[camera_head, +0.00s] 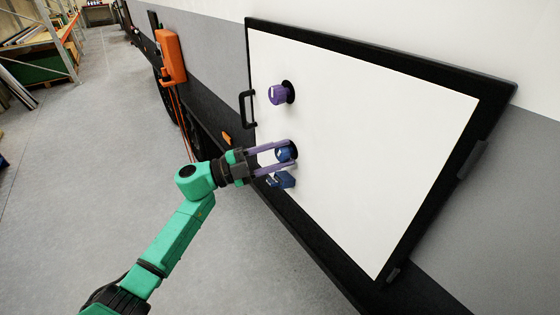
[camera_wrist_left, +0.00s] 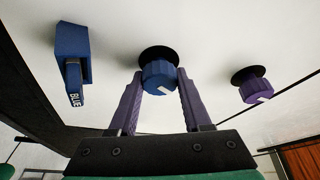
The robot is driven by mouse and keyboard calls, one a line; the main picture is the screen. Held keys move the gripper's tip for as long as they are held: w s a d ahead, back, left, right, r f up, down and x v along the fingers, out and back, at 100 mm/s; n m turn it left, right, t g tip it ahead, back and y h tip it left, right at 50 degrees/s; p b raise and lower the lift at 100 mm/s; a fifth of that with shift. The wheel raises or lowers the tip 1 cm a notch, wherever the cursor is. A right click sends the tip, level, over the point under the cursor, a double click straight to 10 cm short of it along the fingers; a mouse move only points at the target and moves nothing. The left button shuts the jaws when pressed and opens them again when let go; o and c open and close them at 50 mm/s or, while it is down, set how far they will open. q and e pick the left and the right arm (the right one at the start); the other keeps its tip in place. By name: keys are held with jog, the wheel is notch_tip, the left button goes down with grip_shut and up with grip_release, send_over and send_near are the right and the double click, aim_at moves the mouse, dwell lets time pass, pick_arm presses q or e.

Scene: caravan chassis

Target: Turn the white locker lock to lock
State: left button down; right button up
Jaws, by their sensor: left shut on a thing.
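The white locker door (camera_head: 370,130) has a black frame and fills the right half of the head view. A blue round knob (camera_head: 284,154) with a white mark sits on a black disc on the door. The knob also shows in the left wrist view (camera_wrist_left: 159,76), its white mark at the lower right. My left gripper (camera_head: 283,159) is shut on this blue knob, one purple finger on each side. A purple knob (camera_head: 278,95) with a white mark sits higher on the door. A blue block (camera_wrist_left: 72,60) lettered "BLUE" is below the held knob. My right gripper is out of view.
A black handle (camera_head: 247,109) stands out at the door's left edge. An orange box (camera_head: 170,56) with hanging cables is on the chassis further back. Grey floor (camera_head: 100,150) to the left is clear, with shelving (camera_head: 42,45) far off.

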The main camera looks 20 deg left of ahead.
pick_arm(q)
jog(key=m+b, duration=0.1)
jog(key=m+g, duration=0.1)
jog(key=m, duration=0.1)
jog(key=shift+f+y+b, duration=0.25)
jog(key=shift+y+b, duration=0.1)
jog(key=shift+y, duration=0.05)
jog(key=m+y+b, duration=0.1)
jog(key=m, duration=0.2)
jog(key=shift+g+b, duration=0.4)
jog(key=m+y+b, duration=0.1)
jog(key=m, duration=0.2)
jog(key=shift+r+y, duration=0.1)
jog(key=shift+y, duration=0.2)
jog(key=shift+m+y+b, duration=0.45)
jog(key=shift+m+y, duration=0.15)
jog(key=shift+m, duration=0.7)
jog(key=shift+c, duration=1.7)
grip_release()
jog(key=shift+r, duration=0.1)
